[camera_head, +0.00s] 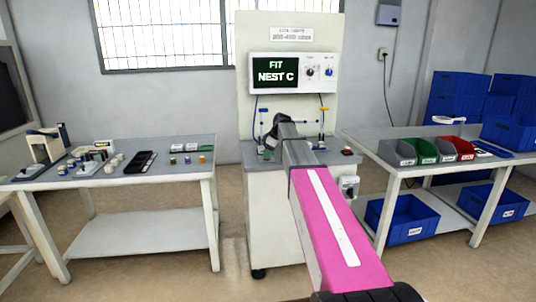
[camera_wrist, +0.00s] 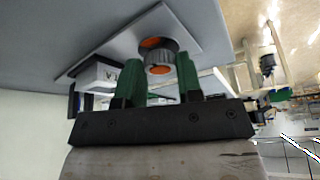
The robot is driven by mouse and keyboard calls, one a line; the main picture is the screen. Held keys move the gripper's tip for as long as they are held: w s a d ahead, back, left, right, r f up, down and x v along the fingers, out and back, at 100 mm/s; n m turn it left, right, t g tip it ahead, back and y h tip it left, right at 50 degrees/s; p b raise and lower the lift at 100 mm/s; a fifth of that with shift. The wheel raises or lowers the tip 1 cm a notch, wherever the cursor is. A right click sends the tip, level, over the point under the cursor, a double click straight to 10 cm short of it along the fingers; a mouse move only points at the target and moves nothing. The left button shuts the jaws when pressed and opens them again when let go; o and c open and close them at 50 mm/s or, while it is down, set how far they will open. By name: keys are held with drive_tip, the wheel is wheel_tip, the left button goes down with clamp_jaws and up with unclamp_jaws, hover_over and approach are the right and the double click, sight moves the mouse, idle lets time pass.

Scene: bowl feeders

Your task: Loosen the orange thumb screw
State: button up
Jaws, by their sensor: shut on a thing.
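In the wrist view, the orange thumb screw (camera_wrist: 159,69) shows as a grey knurled knob with an orange face, standing out from a light grey plate (camera_wrist: 185,25). Another orange patch lies just behind the knob, against the plate. My gripper (camera_wrist: 157,61) has its green fingers on either side of the knob and is shut on it. In the head view, my pink arm reaches to the front of the white machine (camera_head: 252,95). The screw and my fingertips cannot be made out there.
The machine's display (camera_head: 276,72) reads "FIT NEST C". A left table (camera_head: 120,182) carries small parts and a black tray. A right table (camera_head: 395,160) carries grey, green and red bins (camera_head: 465,148). Blue crates (camera_head: 403,220) stand below and behind it.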

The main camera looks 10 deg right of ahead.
drive_tip(key=shift+w+n+g, duration=0.1)
drive_tip(key=shift+n+g, duration=0.2)
drive_tip(key=shift+n, duration=0.4)
drive_tip(key=o, duration=0.9)
drive_tip(key=v, duration=1)
drive_tip(key=shift+d+r, duration=0.2)
drive_tip(key=shift+r, duration=0.15)
